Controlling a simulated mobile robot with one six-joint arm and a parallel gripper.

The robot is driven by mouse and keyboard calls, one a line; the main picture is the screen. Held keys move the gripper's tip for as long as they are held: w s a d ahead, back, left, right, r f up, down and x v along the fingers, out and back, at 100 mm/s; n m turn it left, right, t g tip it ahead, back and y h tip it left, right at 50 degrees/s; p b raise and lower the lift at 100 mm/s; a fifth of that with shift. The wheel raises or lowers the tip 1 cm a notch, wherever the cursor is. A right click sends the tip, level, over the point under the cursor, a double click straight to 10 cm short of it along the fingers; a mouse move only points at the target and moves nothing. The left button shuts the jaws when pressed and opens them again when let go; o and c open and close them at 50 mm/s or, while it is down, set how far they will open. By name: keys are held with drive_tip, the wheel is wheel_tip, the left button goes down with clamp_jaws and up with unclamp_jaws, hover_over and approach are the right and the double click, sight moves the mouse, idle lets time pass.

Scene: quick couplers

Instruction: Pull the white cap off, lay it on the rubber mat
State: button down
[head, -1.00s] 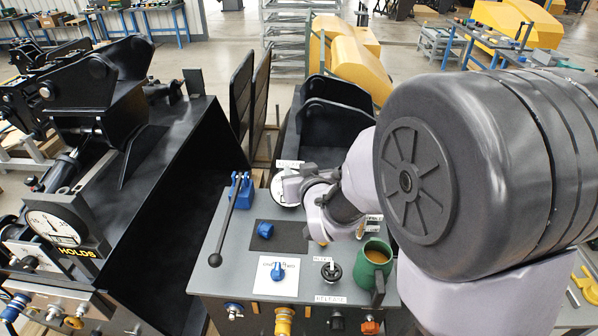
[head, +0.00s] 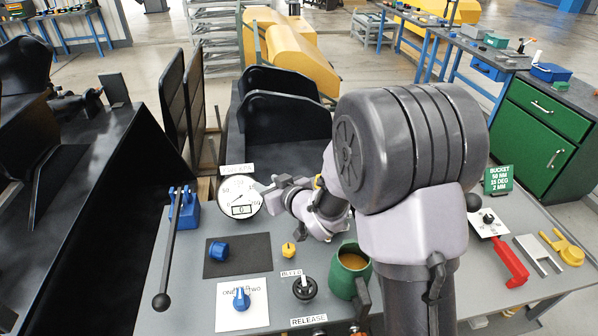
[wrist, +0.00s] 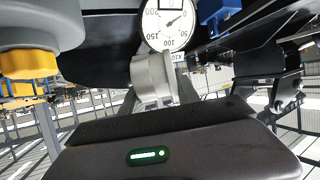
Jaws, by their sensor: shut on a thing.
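In the wrist view a pale, off-white round cap (wrist: 153,78) sits at my gripper, beyond the dark gripper body; I take it to be the white cap. My gripper (head: 272,192) is shut on it and is in front of the gauge in the head view, above the grey console. The fingertips are hard to make out, and the cap cannot be told apart from the pale gripper there. The dark rubber mat (head: 255,268) lies flat on the console, with a blue cap (head: 217,251) on its left part. The gripper is above and to the right of the mat.
A round gauge (head: 240,196) stands behind the mat. A black lever (head: 172,250) rises at left. A small yellow piece (head: 289,249), a black knob (head: 304,287) and a green mug (head: 349,268) stand right of the mat. The mat's right part is free.

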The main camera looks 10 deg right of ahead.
drive_tip(key=s+a+f+n+g+y, duration=0.1)
drive_tip(key=a+f+n+g+y, duration=0.1)
drive_tip(key=a+f, duration=0.5)
drive_tip(key=shift+s+a+n+g+y, duration=0.35)
drive_tip(key=shift+a+n+y, duration=0.35)
drive_tip(key=shift+n+y, duration=0.25)
drive_tip(key=shift+d+f, duration=0.1)
drive_tip(key=shift+f, duration=0.05)
drive_tip(key=b, duration=0.9)
hover_over(248, 248)
wheel_tip(248, 248, down, 10)
drive_tip(key=shift+f+b, duration=0.9)
drive_tip(key=shift+b, duration=0.1)
drive_tip(key=c, duration=0.8)
unclamp_jaws()
